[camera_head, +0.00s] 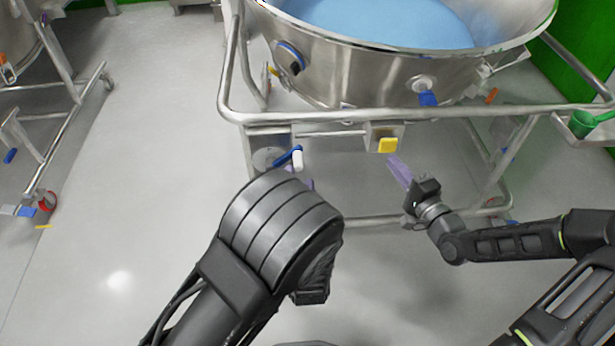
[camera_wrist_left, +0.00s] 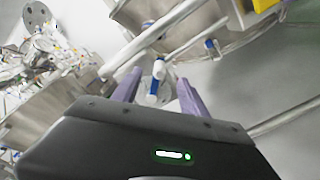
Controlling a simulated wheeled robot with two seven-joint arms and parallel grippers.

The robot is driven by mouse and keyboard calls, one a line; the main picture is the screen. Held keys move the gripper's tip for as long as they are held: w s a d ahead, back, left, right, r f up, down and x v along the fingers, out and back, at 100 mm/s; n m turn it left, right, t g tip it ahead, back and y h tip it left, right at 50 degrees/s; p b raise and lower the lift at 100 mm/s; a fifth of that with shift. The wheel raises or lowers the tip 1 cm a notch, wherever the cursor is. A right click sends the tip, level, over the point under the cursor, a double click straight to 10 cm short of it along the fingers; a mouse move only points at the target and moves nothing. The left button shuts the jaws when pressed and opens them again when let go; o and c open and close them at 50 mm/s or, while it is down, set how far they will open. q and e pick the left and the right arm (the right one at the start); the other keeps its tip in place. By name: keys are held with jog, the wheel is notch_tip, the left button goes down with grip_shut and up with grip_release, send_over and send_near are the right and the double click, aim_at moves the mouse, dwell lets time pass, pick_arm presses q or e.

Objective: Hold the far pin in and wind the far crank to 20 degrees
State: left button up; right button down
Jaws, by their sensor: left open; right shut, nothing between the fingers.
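A crank with a blue arm and a white handle (camera_head: 297,160) sits under the front rail of the steel bowl's frame. A yellow block (camera_head: 388,145), which may be the pin, is on the same frame to its right. My left gripper (camera_head: 307,183) is mostly hidden behind my left wrist, close below the crank. In the left wrist view, its purple fingers (camera_wrist_left: 159,77) are open, with the crank's white and blue handle (camera_wrist_left: 154,88) showing between them; I cannot tell whether they touch it. My right gripper (camera_head: 396,164) is shut and empty, just below the yellow block.
The steel bowl (camera_head: 350,72) holding blue material stands above on its tubular frame (camera_head: 330,117). A blue tab (camera_head: 428,98) hangs from the bowl. A green scoop (camera_head: 582,123) lies on a right-hand tray. Another frame (camera_head: 65,125) stands left; the floor between is clear.

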aim_at(299, 170)
pick_arm(q)
jog(key=w, duration=0.6)
jog(key=shift+w, duration=0.15)
dwell(0.8)
pick_arm(e)
jog(key=shift+w, duration=0.15)
dwell(0.6)
pick_arm(q)
jog(key=shift+c, duration=0.2)
pick_arm(e)
jog(key=shift+w, duration=1.9)
pick_arm(q)
grip_shut()
